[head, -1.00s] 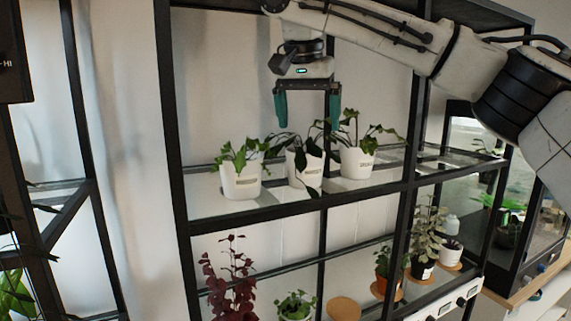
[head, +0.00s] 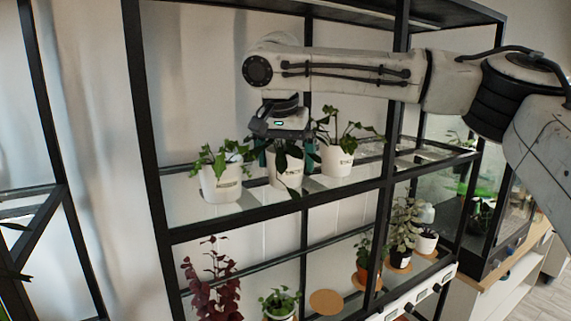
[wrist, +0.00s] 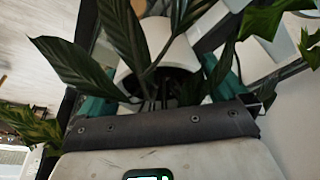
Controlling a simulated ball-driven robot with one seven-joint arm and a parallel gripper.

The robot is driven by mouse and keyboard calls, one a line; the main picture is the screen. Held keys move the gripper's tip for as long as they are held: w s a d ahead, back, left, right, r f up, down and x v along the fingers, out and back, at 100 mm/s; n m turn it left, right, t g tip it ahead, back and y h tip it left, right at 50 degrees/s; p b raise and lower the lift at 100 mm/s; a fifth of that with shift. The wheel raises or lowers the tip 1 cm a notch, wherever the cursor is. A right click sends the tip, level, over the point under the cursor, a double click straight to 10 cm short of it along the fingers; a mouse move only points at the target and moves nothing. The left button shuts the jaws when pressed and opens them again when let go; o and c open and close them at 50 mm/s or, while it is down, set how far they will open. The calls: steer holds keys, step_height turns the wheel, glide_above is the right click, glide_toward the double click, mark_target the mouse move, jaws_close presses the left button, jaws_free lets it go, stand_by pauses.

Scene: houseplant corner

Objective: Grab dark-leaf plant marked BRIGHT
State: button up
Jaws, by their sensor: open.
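The dark-leaf plant stands in a white pot (head: 275,181), the middle of three on the upper shelf. The pot's label is too small to read surely. Long dark leaves hang over its front. My gripper (head: 286,160) is right above this pot, pointing down, with its teal fingers at either side of the plant. In the wrist view, my gripper (wrist: 160,92) is open, with the white pot (wrist: 155,38) and dark leaves (wrist: 80,68) between and in front of the fingers. Leaves hide part of the rim and any contact.
A labelled white pot (head: 222,187) with a leafy plant stands close on the left, another white pot (head: 336,163) close on the right. Black shelf posts (head: 148,125) frame the space. The lower shelf holds a red-leaf plant (head: 213,285), other pots and an empty cork disc (head: 326,302).

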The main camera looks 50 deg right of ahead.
steer(key=shift+w+d+f, duration=0.1)
steer(key=shift+d+f, duration=0.05)
steer(key=shift+f, duration=0.45)
steer(key=shift+c, duration=0.5)
steer(key=c, duration=0.9)
